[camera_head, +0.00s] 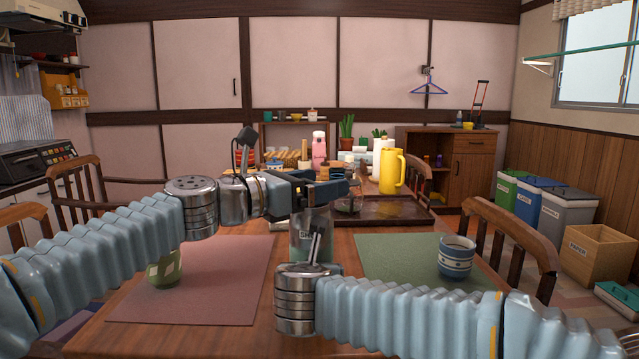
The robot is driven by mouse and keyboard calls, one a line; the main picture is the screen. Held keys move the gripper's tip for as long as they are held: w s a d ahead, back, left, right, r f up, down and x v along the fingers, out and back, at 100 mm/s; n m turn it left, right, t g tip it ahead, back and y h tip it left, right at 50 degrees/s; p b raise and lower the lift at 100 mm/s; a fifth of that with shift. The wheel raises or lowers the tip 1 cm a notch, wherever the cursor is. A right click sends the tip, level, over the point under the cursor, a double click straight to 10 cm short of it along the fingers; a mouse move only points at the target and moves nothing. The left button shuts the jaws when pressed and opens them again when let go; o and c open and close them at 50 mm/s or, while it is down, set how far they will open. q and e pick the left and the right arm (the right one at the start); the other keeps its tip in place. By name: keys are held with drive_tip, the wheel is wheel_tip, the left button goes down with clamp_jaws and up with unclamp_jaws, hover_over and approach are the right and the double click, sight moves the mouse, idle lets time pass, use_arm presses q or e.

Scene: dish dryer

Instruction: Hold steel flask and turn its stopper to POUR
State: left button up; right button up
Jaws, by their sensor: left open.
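A grey-green upright vessel (299,240) with a partly hidden label stands at the table's middle. It appears to be the steel flask, but I cannot be sure. My left gripper (335,188) is open, with its dark fingers reaching right at the height of the vessel's top. The stopper is hidden behind or between these fingers. I cannot tell whether they touch it. My right arm comes in from the right, and its wrist (295,300) is in front of the vessel. The right fingers are hidden, so their hold on the vessel does not show.
A green cup (164,270) stands on the pink mat (230,290). A striped blue cup (456,257) stands on the green mat (400,255). Behind are a dark tray (415,212), a yellow jug (390,172) and a pink bottle (318,150). Chairs flank the table.

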use_arm(q)
drive_tip(key=shift+w+d, duration=0.2)
drive_tip(key=shift+d, duration=0.1)
drive_tip(key=c, duration=1)
drive_tip(key=shift+a+n+t+y, duration=0.1)
drive_tip(key=shift+n+t+y, duration=0.6)
drive_tip(key=shift+n+t, duration=0.1)
drive_tip(key=o, duration=1)
drive_tip(key=v, duration=1.2)
